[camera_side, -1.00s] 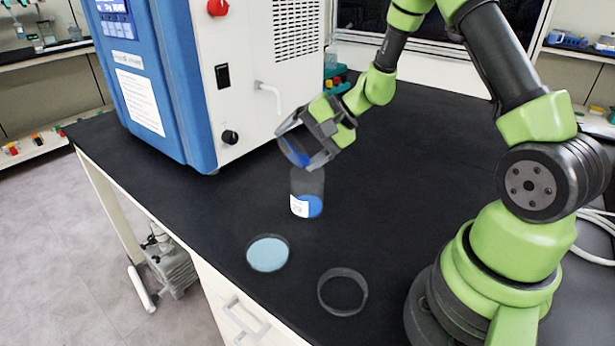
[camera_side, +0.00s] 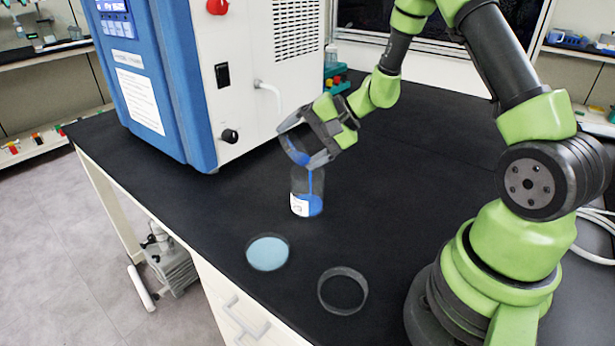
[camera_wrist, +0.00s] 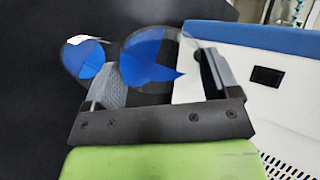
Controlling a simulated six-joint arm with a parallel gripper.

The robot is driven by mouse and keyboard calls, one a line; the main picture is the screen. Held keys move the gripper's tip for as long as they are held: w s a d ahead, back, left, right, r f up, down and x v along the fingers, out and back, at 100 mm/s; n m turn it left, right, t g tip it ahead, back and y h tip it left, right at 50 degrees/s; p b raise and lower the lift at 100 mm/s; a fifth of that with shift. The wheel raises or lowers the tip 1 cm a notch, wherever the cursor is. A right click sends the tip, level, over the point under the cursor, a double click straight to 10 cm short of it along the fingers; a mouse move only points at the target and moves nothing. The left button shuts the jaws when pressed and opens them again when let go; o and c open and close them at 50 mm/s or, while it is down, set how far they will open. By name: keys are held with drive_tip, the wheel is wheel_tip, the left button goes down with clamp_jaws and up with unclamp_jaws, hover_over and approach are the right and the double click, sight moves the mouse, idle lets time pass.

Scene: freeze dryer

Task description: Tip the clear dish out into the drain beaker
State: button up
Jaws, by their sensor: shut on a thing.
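My gripper (camera_side: 318,144) is shut on the clear dish (camera_side: 292,142), which is tilted steeply above the drain beaker. Blue liquid lies in the low part of the dish, and a thin blue stream runs down from it into the beaker. The drain beaker (camera_side: 298,184) is clear with a white label and stands upright on the bench with blue liquid in it. In the wrist view the dish (camera_wrist: 150,58) sits between my fingers with blue in it. The beaker (camera_wrist: 84,57) shows just left of it.
A dish with pale blue contents (camera_side: 267,253) and an empty clear dish (camera_side: 342,291) stand on the black bench in front. The blue and white freeze dryer (camera_side: 225,100) stands behind left, its grey handle near my gripper. The bench right of the beaker is clear.

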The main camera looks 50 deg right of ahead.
drive_tip(key=shift+s+d+r+t+y+p, duration=0.1)
drive_tip(key=shift+s+d+t+y+p, duration=0.2)
drive_tip(key=shift+t+y, duration=0.3)
drive_tip(key=shift+s+d+r+t+y+p, duration=0.15)
drive_tip(key=shift+t+y+p, duration=0.1)
drive_tip(key=shift+t+y, duration=0.35)
idle(3.5)
drive_tip(key=shift+s+d+f+m+t+y+p, duration=0.1)
drive_tip(key=shift+m+t+y+p, duration=0.1)
drive_tip(key=shift+t+y, duration=0.25)
drive_tip(key=shift+s+d+m+t+y+p, duration=0.15)
drive_tip(key=shift+t+y, duration=0.2)
drive_tip(key=shift+t, duration=0.2)
idle(2.2)
